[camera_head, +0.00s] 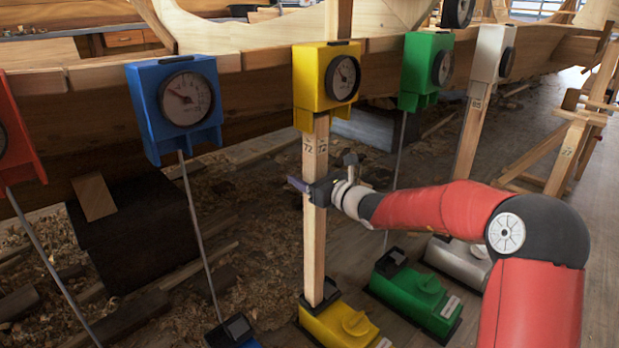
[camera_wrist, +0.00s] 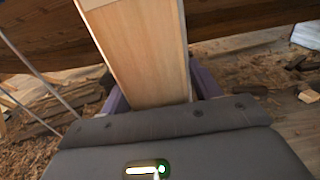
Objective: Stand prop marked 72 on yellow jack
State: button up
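A pale wooden prop (camera_head: 315,220) marked 72 stands upright, or nearly so, with its foot at the yellow jack (camera_head: 338,325) and its top just under the yellow gauge box (camera_head: 327,82). My gripper (camera_head: 314,190) is at the prop's middle, with its fingers around it. The wrist view shows the prop (camera_wrist: 140,50) between my purple fingers (camera_wrist: 160,95), which lie close against both sides. The exact seating of the foot on the jack is too small to tell.
A blue gauge box (camera_head: 180,100) is at left and a green one (camera_head: 427,68) at right, each on a thin rod. A green jack (camera_head: 415,290) stands right of the yellow jack. Another prop (camera_head: 473,135) stands under a white gauge box. A wooden trestle (camera_head: 565,150) is at far right.

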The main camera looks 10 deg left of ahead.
jog(key=shift+f, duration=0.1)
jog(key=v, duration=0.7)
jog(key=shift+s+d, duration=0.25)
jog(key=shift+d, duration=0.1)
jog(key=shift+p+v, duration=0.45)
jog(key=shift+v, duration=2.05)
